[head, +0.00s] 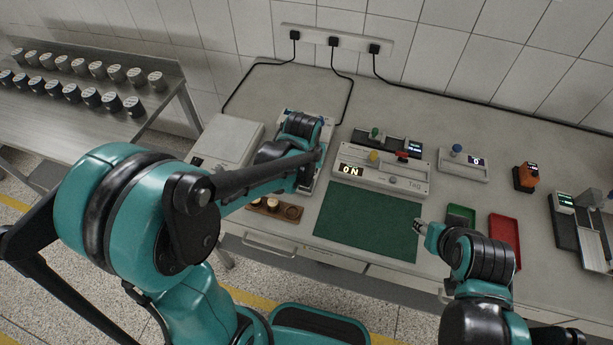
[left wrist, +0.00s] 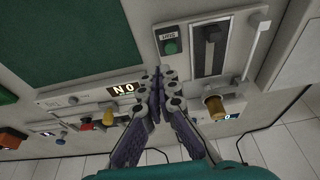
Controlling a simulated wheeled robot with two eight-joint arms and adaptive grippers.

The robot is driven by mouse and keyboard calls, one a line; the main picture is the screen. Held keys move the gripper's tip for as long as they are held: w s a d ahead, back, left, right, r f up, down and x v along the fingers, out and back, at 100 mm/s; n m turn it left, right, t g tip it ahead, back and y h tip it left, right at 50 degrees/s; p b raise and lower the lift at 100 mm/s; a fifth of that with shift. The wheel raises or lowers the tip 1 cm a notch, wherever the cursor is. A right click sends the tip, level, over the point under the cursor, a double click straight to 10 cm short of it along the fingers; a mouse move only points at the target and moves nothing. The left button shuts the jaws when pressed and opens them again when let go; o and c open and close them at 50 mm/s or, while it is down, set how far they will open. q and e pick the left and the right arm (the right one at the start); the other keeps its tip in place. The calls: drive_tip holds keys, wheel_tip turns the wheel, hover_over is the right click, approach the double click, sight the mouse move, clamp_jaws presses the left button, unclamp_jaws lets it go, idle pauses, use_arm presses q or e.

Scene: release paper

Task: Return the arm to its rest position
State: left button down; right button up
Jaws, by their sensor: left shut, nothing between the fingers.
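My left arm (head: 255,178) reaches in from the left across the bench, over a pale device beside the panel lit "ON".
The lit panel (head: 350,178) stands behind the mat. A wooden holder (head: 262,207) with round pieces lies left of it. Green (head: 462,214) and red (head: 505,235) trays lie to the right. A rack of jars (head: 165,110) stands at left. The mat is bare.

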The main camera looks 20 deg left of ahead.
idle(0.4)
use_arm(q)
drive_tip(key=s+a+r+t+b, duration=0.2)
drive_tip(key=s, duration=0.5)
drive_tip(key=s+a+r+t+b, duration=0.1)
drive_tip(key=s+a+r+b, duration=0.1)
drive_tip(key=s, duration=0.5)
drive_tip(key=shift+s+a+r+t+b, duration=0.25)
drive_tip(key=shift+s+t+b, duration=0.15)
drive_tip(key=shift+b, duration=0.25)
idle(5.5)
